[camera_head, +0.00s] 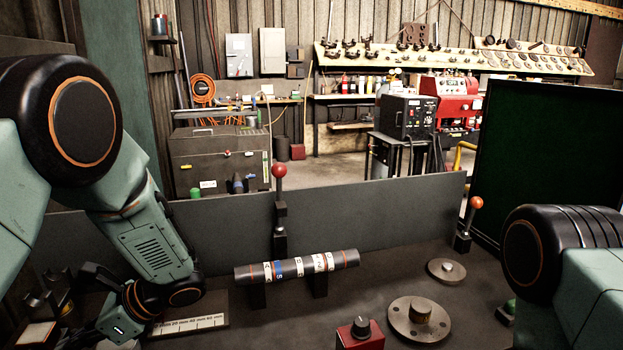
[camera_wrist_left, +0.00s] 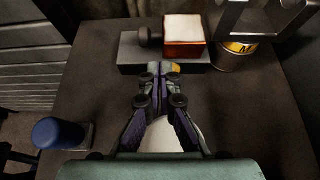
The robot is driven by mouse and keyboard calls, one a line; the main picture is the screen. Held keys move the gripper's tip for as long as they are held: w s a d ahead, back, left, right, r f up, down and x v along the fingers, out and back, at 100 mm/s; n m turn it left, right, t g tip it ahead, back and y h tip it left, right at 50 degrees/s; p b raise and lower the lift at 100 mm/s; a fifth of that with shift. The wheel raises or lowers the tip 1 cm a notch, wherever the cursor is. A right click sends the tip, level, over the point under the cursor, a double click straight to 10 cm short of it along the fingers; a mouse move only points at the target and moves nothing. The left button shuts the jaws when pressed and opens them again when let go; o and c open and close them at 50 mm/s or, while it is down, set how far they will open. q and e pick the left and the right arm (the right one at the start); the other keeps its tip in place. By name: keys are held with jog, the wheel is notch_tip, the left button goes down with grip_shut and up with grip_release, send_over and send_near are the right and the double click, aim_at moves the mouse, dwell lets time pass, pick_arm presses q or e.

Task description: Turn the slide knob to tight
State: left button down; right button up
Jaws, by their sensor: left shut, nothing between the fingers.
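In the left wrist view my left gripper (camera_wrist_left: 161,70) is shut and empty. Its fingertips are at the front edge of a dark slab (camera_wrist_left: 130,57). On the slab, just beyond the tips, are a dark round knob (camera_wrist_left: 150,37) and an orange block with a white top (camera_wrist_left: 184,34). I cannot tell if the fingertips touch the slab, nor read any mark on the knob. In the head view the white-topped block (camera_head: 36,334) shows at the lower left, and my left wrist hides part of that area. My right gripper is out of view.
A white millimetre scale (camera_head: 188,324) lies beside my left wrist. A labelled shaft (camera_head: 297,265) rests on supports mid-bench. A red box with a black knob (camera_head: 361,334) and a flanged disc (camera_head: 418,320) are at the front.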

pick_arm(q)
jog(key=shift+w+f, duration=0.1)
jog(key=shift+f, duration=0.1)
dwell(0.3)
jog(key=shift+w+r+p, duration=0.1)
jog(key=shift+w+p, duration=0.05)
jog(key=shift+p, duration=0.3)
jog(key=shift+w+a+p, duration=0.25)
jog(key=shift+w+p, duration=0.2)
jog(key=shift+p, duration=0.55)
jog(key=shift+w+p, duration=0.35)
jog(key=shift+p, duration=0.05)
dwell(0.3)
jog(key=shift+a, duration=0.1)
jog(key=shift+w+r+p, duration=0.15)
jog(key=shift+r+p, duration=0.1)
jog(key=shift+p, duration=0.25)
jog(key=shift+w+d, duration=0.3)
jog(key=shift+d, duration=0.65)
jog(key=shift+w+d, duration=0.3)
jog(key=shift+d, duration=0.6)
jog(key=shift+w+d, duration=0.3)
jog(key=shift+d, duration=0.65)
